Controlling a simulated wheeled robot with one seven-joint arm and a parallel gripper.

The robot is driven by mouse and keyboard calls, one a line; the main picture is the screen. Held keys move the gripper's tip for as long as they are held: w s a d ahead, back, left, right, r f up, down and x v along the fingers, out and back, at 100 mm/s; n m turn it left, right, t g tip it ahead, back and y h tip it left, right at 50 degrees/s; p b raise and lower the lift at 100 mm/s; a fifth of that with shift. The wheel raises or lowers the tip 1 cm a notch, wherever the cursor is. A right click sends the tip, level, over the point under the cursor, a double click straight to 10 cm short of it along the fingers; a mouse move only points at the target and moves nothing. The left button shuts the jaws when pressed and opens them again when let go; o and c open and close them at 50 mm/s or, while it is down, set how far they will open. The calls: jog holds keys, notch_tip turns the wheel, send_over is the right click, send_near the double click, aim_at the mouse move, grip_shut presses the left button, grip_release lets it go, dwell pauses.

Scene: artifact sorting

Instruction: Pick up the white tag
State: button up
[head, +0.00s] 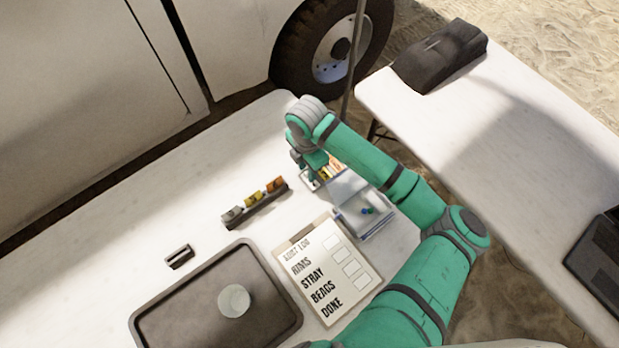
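I cannot pick out a white tag for certain in the head view. The box's other compartment holds a few small blue and green pieces (368,210).
A clipboard (326,268) with a printed list lies beside the box. A rack (256,207) with small coloured pieces and a small dark block (180,256) stand left. A second table (545,150) is right.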

grip_shut()
jog(key=shift+r, duration=0.1)
